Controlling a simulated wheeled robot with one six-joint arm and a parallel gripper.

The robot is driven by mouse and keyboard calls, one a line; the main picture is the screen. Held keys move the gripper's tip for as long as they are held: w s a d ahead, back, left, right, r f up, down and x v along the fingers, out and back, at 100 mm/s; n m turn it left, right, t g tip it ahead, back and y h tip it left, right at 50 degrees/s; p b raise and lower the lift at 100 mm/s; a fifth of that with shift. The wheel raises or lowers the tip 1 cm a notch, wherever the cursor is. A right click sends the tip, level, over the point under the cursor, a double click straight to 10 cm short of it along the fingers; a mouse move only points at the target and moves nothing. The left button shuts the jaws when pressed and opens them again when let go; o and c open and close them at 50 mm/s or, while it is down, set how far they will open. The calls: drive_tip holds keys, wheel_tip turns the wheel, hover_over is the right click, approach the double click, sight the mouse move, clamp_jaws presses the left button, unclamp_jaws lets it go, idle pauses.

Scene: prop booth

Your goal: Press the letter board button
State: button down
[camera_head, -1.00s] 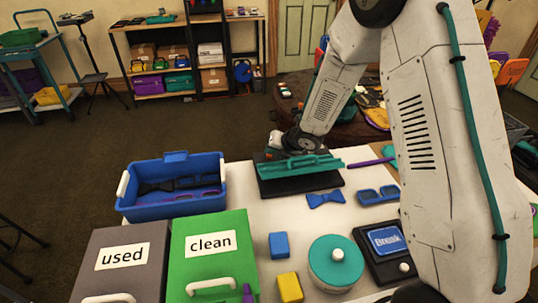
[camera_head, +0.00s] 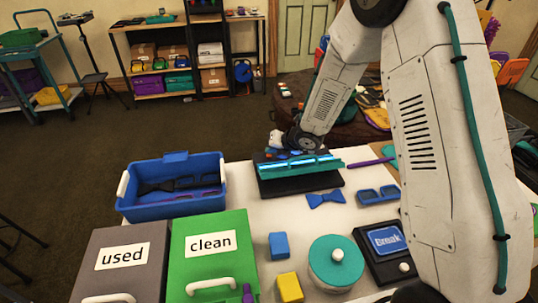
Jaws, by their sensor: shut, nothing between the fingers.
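A black console with a blue plate reading "Break" (camera_head: 387,240) lies at the right of the white table. A white round button (camera_head: 404,267) sits at its lower right corner, partly beside my arm. A teal, ridged board (camera_head: 325,164) stands on a black base (camera_head: 300,185) at the far side; its face has a bright cyan-blue glow. I cannot tell for sure which of the two is the letter board. My gripper (camera_head: 284,153) is at the far edge of the teal board, shut and small, with its fingertips mostly hidden behind that board.
A blue tub (camera_head: 134,207) and boxes marked "used" (camera_head: 90,266) and "clean" (camera_head: 192,268) stand at left. A teal round tin (camera_head: 337,280), blue block (camera_head: 279,246), yellow block (camera_head: 289,288), blue bow tie (camera_head: 325,199) and blue glasses (camera_head: 378,196) lie between. My arm covers the right side.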

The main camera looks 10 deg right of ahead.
sight(271, 158)
drive_tip(key=shift+r, duration=3)
drive_tip(key=s+d+r+m+h, duration=0.4)
drive_tip(key=s+d+r+m, duration=0.3)
drive_tip(key=r+m, duration=0.2)
drive_tip(key=s+d+r+m+h, duration=0.4)
drive_tip(key=s+d+r+m, duration=0.3)
drive_tip(key=r+m, duration=0.2)
drive_tip(key=s+a+r+m+g+y, duration=0.1)
drive_tip(key=s+r+m+g, duration=0.1)
drive_tip(key=s+m, duration=0.6)
drive_tip(key=s+a+r+m+g+y, duration=0.1)
drive_tip(key=s+m+g, duration=0.2)
drive_tip(key=s, duration=1.7)
drive_tip(key=m, duration=0.4)
drive_tip(key=shift+r+m+g, duration=0.4)
